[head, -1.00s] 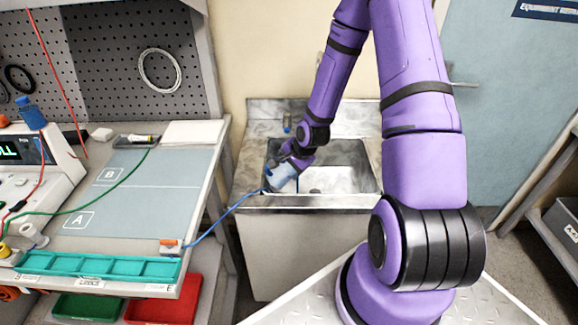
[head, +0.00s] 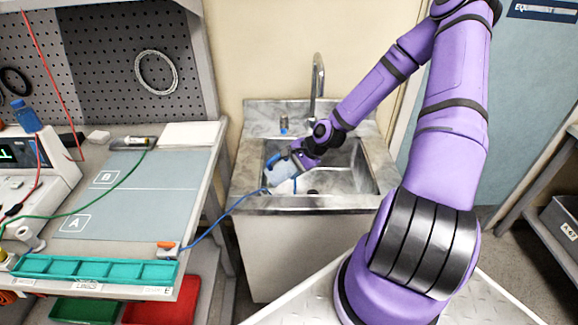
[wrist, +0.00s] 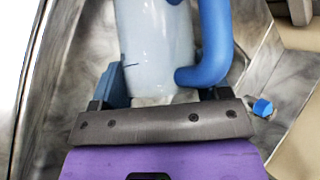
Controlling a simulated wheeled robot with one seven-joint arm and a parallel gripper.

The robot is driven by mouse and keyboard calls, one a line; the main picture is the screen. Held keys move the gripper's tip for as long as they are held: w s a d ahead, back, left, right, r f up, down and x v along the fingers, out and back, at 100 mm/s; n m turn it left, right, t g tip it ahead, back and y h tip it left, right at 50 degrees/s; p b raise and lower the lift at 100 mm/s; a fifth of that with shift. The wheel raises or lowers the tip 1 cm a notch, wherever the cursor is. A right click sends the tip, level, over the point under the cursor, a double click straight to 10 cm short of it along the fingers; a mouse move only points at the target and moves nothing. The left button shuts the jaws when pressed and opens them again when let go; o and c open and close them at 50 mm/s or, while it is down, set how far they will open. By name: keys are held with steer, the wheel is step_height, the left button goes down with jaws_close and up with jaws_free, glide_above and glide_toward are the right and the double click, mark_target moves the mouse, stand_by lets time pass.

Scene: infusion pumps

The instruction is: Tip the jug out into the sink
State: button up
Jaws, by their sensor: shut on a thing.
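The jug (head: 276,177), pale and translucent with a blue handle, is at the left side of the sink basin (head: 352,180) in the head view. It is tilted well over, and its mouth is not clear to see. In the wrist view the jug's pale body (wrist: 155,45) stretches away from my gripper (wrist: 163,92), with the blue handle (wrist: 215,45) on the right. My gripper (head: 299,160) is shut on the jug and partly covers it in the head view. I cannot tell whether liquid is left inside.
A tap (head: 317,85) rises behind the basin, and a small blue-topped item (head: 284,126) stands on the back ledge. The workbench (head: 140,195) is on the left, with a teal tray (head: 95,271) at its front. A blue cable (head: 215,222) runs towards the sink.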

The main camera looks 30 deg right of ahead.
steer(key=shift+s+d+r+m+t+y, duration=0.1)
steer(key=shift+d+m+t+y, duration=0.2)
steer(key=shift+y, duration=0.5)
steer(key=shift+w+d+r+m+t+y, duration=0.15)
steer(key=shift+d+y, duration=0.2)
steer(key=shift+y, duration=0.45)
steer(key=shift+s+d+r+m+t+y, duration=0.15)
steer(key=shift+d+m+t+y, duration=0.15)
steer(key=shift+y, duration=0.5)
steer(key=shift+d, duration=0.1)
stand_by(0.3)
